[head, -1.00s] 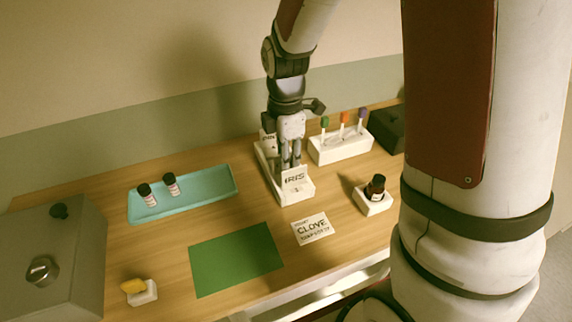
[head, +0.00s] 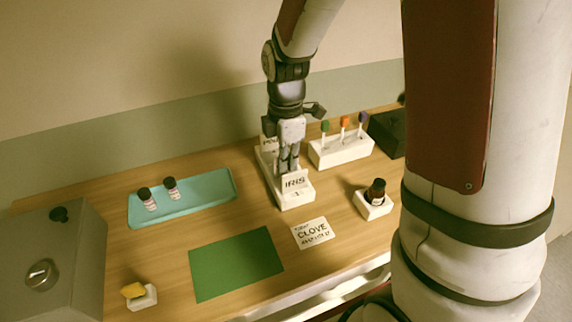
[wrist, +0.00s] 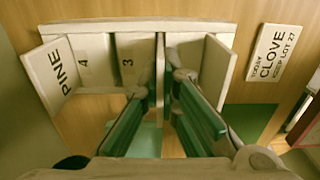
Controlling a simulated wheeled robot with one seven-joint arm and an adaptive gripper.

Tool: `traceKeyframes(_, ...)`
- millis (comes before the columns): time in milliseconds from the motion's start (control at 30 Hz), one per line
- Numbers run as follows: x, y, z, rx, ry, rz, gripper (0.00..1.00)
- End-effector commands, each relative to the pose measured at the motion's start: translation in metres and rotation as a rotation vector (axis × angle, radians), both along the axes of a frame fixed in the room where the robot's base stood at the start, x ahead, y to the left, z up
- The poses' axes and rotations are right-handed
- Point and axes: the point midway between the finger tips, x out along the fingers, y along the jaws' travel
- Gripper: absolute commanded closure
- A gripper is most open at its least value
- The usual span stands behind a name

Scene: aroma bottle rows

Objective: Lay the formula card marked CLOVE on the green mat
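The card marked CLOVE (head: 313,233) lies flat and face up on the table, just right of the green mat (head: 235,264) and apart from it. In the wrist view the CLOVE card (wrist: 270,53) is at the upper right, with part of the green mat (wrist: 252,119) below it. My gripper (wrist: 161,84) is over the white card rack (head: 297,203), fingers parted. A thin upright piece (wrist: 160,62) stands between the fingertips; I cannot tell whether they touch it. The rack ends bear PINE (wrist: 62,72) and IRIS (head: 295,184) labels.
A teal tray (head: 215,198) with two small bottles is left of the rack. A white holder (head: 341,150) with coloured-top sticks is right. A dark bottle (head: 376,190) stands in a white block. A grey box (head: 50,260) is far left, near a yellow piece (head: 133,290). The mat is bare.

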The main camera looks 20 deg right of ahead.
Motion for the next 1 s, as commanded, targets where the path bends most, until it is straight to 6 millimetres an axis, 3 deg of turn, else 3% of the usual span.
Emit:
traceKeyframes(300, 0.001, 0.0, 0.061, -0.001, -0.006, 0.0, 1.0)
traceKeyframes(433, 0.001, 0.0, 0.079, -0.001, -0.004, 0.0, 1.0)
traceKeyframes(633, 0.0, 0.0, 0.09, -0.001, -0.001, -0.001, 1.0)
traceKeyframes(1000, 0.0, 0.0, 0.09, 0.0, 0.0, 0.0, 1.0)
